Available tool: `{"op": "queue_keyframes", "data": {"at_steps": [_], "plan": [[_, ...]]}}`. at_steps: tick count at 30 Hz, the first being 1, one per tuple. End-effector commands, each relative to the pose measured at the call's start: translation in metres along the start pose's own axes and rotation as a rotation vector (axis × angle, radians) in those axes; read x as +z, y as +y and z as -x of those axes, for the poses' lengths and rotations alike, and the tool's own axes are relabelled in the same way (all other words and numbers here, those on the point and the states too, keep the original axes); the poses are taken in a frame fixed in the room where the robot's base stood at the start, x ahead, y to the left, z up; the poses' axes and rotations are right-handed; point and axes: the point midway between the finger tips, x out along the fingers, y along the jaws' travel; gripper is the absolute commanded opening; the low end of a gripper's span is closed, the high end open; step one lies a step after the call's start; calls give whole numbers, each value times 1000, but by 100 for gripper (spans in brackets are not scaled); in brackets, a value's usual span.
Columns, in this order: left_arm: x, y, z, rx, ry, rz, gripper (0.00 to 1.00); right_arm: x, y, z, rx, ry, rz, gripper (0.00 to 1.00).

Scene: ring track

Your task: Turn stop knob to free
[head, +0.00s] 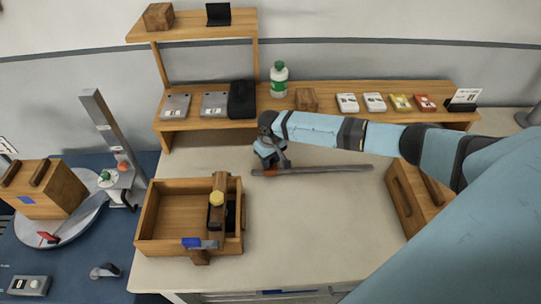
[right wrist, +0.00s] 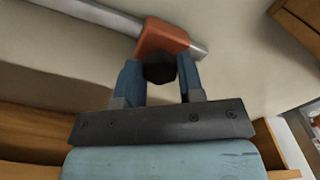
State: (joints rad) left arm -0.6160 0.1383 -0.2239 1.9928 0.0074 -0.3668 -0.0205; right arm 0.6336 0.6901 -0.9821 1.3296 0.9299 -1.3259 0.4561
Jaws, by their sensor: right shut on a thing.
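A grey metal rod (head: 325,169) lies across the table's middle and carries an orange stop collar (head: 271,172) near its left end. In the right wrist view the orange collar (right wrist: 163,36) sits around the rod (right wrist: 88,14), with a black stop knob (right wrist: 160,70) on its near side. My right gripper (head: 276,163) is at the collar. Its blue fingers (right wrist: 160,78) are on either side of the knob and shut on it. The knob's setting cannot be read. My left gripper is not in view.
An open wooden box (head: 170,215) with tools in it stands left of the rod. A wooden shelf (head: 225,124) with small boxes and a green-white bottle (head: 279,79) runs behind. Another wooden box (head: 404,197) stands right. The table in front of the rod is clear.

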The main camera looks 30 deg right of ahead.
Motion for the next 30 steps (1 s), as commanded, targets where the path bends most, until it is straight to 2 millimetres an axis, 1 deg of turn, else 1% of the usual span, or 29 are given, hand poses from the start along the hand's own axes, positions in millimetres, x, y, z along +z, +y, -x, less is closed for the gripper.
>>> {"op": "queue_keyframes", "data": {"at_steps": [1, 12, 30], "plan": [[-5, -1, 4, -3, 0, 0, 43, 0, 0, 3, -1, -1, 43, 11], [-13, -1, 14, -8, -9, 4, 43, 0, 0, 2, -1, 2, 396, 11], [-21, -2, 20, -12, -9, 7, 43, -1, 0, 1, 1, 3, 966, 11]]}}
